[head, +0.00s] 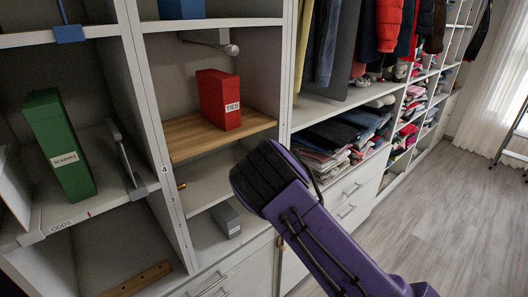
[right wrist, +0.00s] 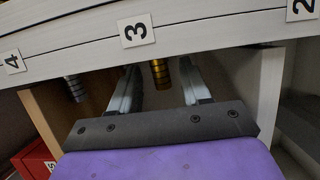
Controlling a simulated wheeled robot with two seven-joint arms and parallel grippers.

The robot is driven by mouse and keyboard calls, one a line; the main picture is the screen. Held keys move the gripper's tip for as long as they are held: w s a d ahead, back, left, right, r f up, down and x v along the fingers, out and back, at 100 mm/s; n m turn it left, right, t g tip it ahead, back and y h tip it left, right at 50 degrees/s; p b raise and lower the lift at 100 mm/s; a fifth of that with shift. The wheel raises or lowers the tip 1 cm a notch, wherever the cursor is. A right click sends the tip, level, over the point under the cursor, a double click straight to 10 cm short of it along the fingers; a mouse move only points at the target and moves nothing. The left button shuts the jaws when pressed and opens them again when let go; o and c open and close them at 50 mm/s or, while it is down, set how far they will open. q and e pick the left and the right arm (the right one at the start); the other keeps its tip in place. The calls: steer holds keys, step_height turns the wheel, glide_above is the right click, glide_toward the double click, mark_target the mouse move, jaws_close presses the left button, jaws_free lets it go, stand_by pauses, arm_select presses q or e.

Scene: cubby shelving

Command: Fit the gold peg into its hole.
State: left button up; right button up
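The gold peg (right wrist: 159,72) is a short ribbed cylinder at the shelf upright beside the label 3 in the right wrist view. In the head view, a tiny gold piece (head: 182,186) shows at the upright. My right gripper (right wrist: 159,68) is open, one finger on each side of the gold peg with visible gaps. Its depth relative to the peg is hard to judge. In the head view my purple right arm hides that gripper. I cannot clearly make out an empty hole for the peg. My left gripper is in neither view.
A silver ribbed peg (right wrist: 76,88) is near label 4. A red TIES box (head: 219,99) stands on a wooden shelf (head: 208,134). A green binder (head: 58,145), a grey box (head: 226,219) and a brown bar with dark marks (head: 137,281) occupy other cubbies.

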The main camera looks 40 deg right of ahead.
steer(key=v, duration=1)
steer(key=shift+s+p, duration=0.25)
steer(key=shift+p, duration=0.15)
steer(key=s+a+f+m+g+b, duration=0.1)
steer(key=s+f+m+g, duration=0.3)
steer(key=s+f+m, duration=0.6)
steer(key=s+a+f+m+g+b, duration=0.15)
steer(key=s+f+m+g, duration=0.35)
steer(key=f, duration=0.8)
steer(key=s+a+f+m+g+b, duration=0.1)
steer(key=s+a+f, duration=0.4)
steer(key=s, duration=0.6)
steer(key=s+a+f+m+g+y+b, duration=0.1)
steer(key=s+a+f+m+g, duration=0.3)
steer(key=s+f, duration=0.5)
steer(key=shift+s+a+f+m+y, duration=0.3)
steer(key=shift+s+a+f+m, duration=0.1)
steer(key=shift+s+a+m, duration=0.45)
